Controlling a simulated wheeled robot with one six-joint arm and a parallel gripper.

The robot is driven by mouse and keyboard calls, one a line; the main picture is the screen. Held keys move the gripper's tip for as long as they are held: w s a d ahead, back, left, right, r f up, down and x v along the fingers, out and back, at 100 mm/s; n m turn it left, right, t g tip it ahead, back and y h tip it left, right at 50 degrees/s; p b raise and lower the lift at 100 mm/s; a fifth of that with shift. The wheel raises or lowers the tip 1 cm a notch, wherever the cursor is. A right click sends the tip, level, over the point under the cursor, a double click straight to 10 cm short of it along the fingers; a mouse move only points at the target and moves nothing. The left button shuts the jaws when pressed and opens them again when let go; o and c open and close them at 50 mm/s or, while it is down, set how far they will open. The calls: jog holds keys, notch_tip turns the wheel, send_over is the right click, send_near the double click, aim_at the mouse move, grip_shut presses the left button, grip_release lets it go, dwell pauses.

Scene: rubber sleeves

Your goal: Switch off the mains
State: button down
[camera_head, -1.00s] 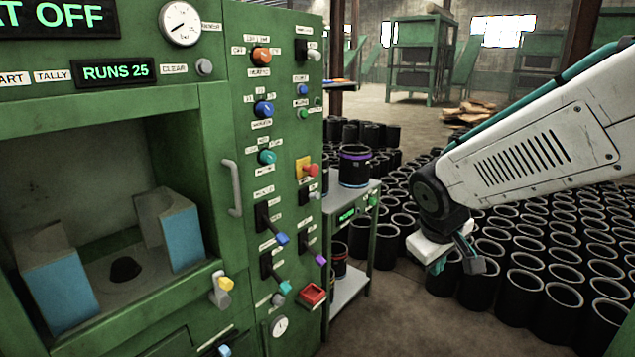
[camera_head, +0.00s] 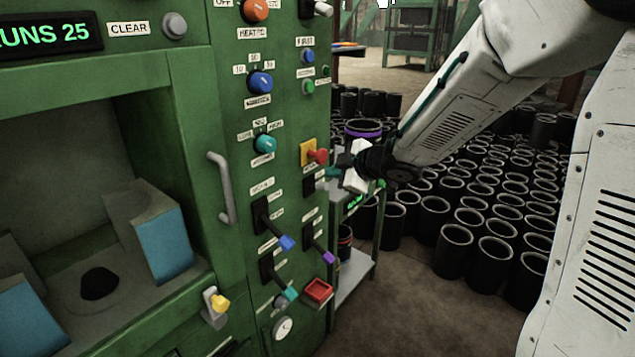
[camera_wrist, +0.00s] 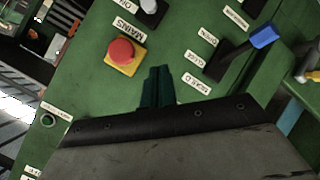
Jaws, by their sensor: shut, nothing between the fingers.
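The mains control, a red knob on a yellow plate, sits on the right part of the green panel in the head view (camera_head: 317,156) and at upper left in the wrist view (camera_wrist: 122,51). A "MAINS" label (camera_wrist: 125,27) lies beside it, between it and a light-tipped switch. My gripper (camera_head: 328,174) is just right of and below the knob, in front of the panel. In the wrist view its dark green fingers (camera_wrist: 158,75) are together and empty, to the right of and below the knob. I see no contact with it. The knob's marks are too small to read.
A blue-tipped lever (camera_wrist: 262,37) juts out to the right of my fingers in the wrist view. A red box-like control (camera_head: 318,290) and a purple-tipped lever (camera_head: 328,257) are lower on the panel. Black sleeves (camera_head: 490,250) crowd the floor at right, beyond a small stand (camera_head: 352,285).

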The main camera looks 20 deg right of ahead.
aim_at(323, 184)
jog(key=shift+d, duration=0.2)
jog(key=w+f, duration=0.7)
jog(key=w, duration=0.2)
jog(key=shift+a+f, duration=0.3)
jog(key=shift+a, duration=0.1)
jog(key=shift+s+d+f+t, duration=0.15)
jog(key=shift+s+f+t, duration=0.05)
jog(key=shift+t, duration=0.1)
